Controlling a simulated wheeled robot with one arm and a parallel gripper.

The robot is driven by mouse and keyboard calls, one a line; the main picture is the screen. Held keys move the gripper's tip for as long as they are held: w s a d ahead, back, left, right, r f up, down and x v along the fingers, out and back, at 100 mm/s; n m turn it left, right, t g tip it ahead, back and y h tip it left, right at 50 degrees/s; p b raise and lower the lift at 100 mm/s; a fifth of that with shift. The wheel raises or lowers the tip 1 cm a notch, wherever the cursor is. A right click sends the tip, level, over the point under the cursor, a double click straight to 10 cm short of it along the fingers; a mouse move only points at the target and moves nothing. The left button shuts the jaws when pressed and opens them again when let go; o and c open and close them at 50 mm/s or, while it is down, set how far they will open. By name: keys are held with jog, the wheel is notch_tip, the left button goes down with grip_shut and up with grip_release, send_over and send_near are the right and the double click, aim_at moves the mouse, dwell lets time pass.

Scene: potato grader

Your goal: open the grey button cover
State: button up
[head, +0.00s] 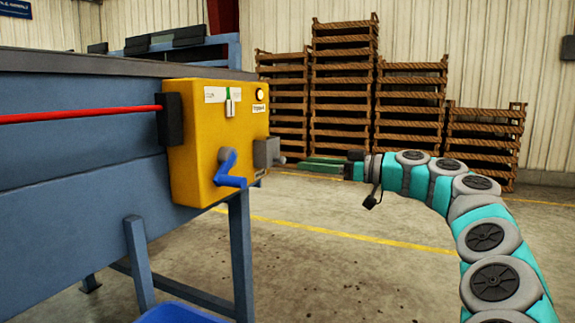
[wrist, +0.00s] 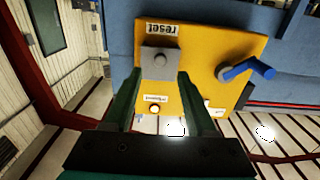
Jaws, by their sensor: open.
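The grey button cover (head: 267,152) is a small box with a knob on the front of the yellow control panel (head: 195,150), near its lower right edge. It looks closed; any button behind it is hidden. In the wrist view the grey cover (wrist: 158,66) sits beside an upside-down "reset" label, just beyond my fingertips. My gripper (head: 352,164) is at the right of the panel in the head view, pointing toward the cover with a gap between them. In the wrist view my gripper (wrist: 158,76) is open and empty, its two dark green fingers either side of the cover's lower edge.
A blue crank lever (head: 231,170) sticks out left of the cover. The panel also has a white-handled slider (head: 230,104) and a lit round lamp (head: 260,95). A red cord (head: 80,115) runs along the blue machine. Stacked wooden crates (head: 343,90) stand behind; the floor between is clear.

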aim_at(272, 152)
jog(key=x, duration=0.7)
jog(key=shift+d, duration=0.1)
jog(key=shift+f, duration=0.1)
grip_shut()
dwell(1.1)
